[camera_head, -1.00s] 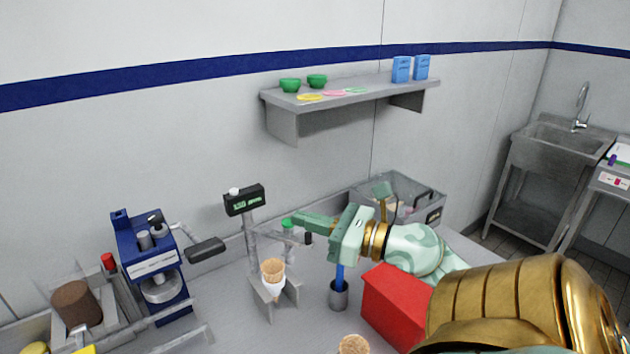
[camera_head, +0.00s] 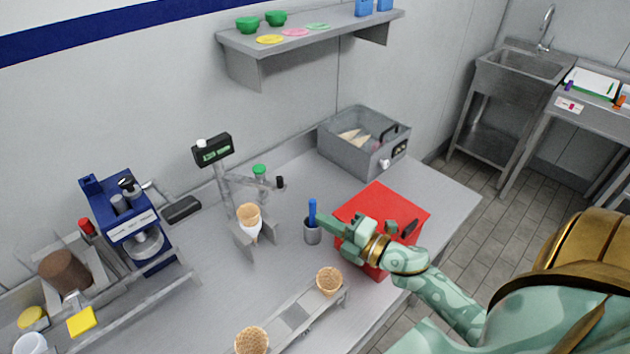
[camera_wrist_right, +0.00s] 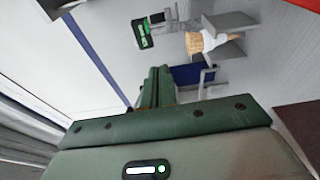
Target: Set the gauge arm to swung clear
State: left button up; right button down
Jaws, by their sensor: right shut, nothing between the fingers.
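The gauge is a post with a black display (camera_head: 213,150) lit in green. Its grey gauge arm (camera_head: 245,183) reaches out to the right and ends in a black knob (camera_head: 280,182). My left gripper is out of view.
A red box (camera_head: 395,207) lies behind my right gripper. A cone rack (camera_head: 292,317) is in front; a grey bin (camera_head: 350,155) stands at the back.

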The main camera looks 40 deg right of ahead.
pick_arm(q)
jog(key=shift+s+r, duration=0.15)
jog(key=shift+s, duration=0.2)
pick_arm(e)
jog(key=w+d+x, duration=0.1)
jog(key=d+x, duration=0.1)
jog(key=x, duration=1.1)
jog(key=shift+d, duration=0.25)
jog(key=shift+d, duration=0.1)
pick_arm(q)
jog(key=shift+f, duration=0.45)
pick_arm(e)
jog(key=shift+w+d, duration=0.75)
jog(key=shift+d, duration=0.35)
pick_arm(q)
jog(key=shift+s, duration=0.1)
pick_arm(e)
jog(key=shift+s+a+r, duration=0.1)
